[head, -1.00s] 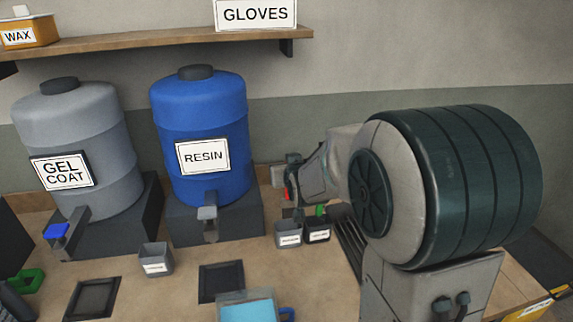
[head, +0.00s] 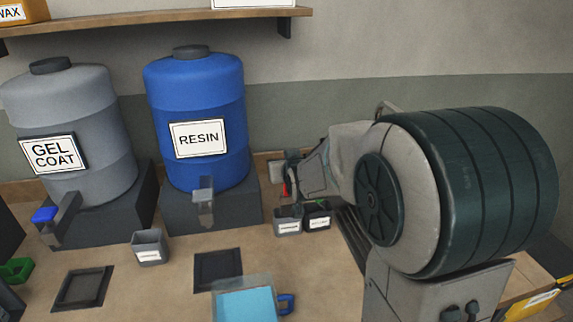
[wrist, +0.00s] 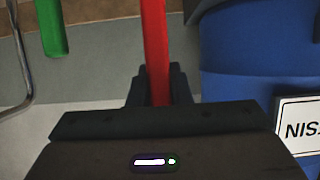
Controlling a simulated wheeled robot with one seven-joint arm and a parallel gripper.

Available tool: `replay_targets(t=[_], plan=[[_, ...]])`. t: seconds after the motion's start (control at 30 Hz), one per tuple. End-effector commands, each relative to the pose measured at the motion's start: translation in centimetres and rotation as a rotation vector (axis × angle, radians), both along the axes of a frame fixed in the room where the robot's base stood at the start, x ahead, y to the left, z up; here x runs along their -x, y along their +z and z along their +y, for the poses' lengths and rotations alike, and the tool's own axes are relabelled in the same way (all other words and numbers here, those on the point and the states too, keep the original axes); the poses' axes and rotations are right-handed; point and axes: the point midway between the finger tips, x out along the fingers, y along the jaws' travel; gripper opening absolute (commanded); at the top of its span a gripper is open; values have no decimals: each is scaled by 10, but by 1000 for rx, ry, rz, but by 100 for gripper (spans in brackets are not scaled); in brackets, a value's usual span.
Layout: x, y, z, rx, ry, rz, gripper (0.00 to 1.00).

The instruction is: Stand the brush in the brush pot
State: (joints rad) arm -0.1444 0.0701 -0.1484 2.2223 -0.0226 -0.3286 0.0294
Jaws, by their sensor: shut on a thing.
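My gripper (head: 287,178) is at the right of the blue drum in the head view, above two small pots. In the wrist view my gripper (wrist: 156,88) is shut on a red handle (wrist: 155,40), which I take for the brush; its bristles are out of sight. In the head view a bit of red (head: 285,188) shows at the fingers. Below are a grey labelled pot (head: 288,226) and a darker labelled pot (head: 318,222) beside it. Their labels are too small to read, so I cannot tell which is the brush pot.
A green handle (wrist: 52,28) shows at left in the wrist view. The blue resin drum (head: 195,105) with its tap (head: 203,195) stands close by, the grey gel coat drum (head: 65,120) further left. Another small pot (head: 149,248) and a blue-filled container (head: 245,304) stand on the bench.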

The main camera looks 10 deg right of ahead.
Motion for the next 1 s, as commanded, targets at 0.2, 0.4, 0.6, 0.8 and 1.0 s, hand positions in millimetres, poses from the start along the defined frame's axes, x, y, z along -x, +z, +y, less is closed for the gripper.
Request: replay_targets(t=[0.2,0.4,0.6,0.8,1.0], plan=[[0,-19,0,0,0,-1,0],[0,-34,0,0,0,-1,0],[0,-47,0,0,0,-1,0],[0,-54,0,0,0,-1,0],[0,-54,0,0,0,-1,0]])
